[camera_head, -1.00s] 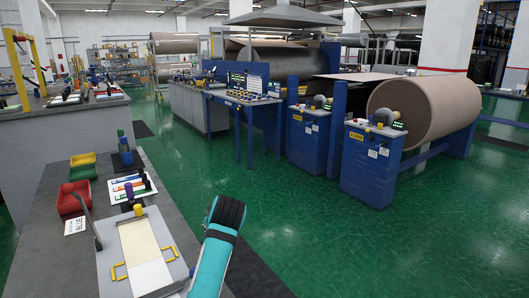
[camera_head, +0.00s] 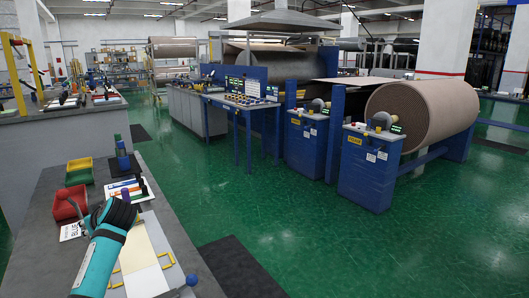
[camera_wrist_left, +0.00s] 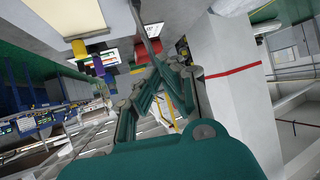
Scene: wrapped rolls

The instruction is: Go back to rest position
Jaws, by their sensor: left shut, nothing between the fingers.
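A teal arm of mine (camera_head: 100,260) with a black joint reaches in over the near workbench (camera_head: 40,200) in the head view. It covers part of the board with the cream sheet (camera_head: 145,250) and yellow handles. Beyond the fingers in that view are a red bin (camera_wrist_left: 140,52) and a thin grey rod (camera_wrist_left: 147,28). My right gripper is in neither view.
On the bench stand a red bin (camera_head: 68,203), green and yellow bins (camera_head: 79,170) and a blue and green post (camera_head: 121,158), beside a sheet with coloured strips (camera_head: 124,190). Blue machines (camera_head: 371,165) and a large wrapped roll (camera_head: 425,112) stand across open green floor (camera_head: 290,225).

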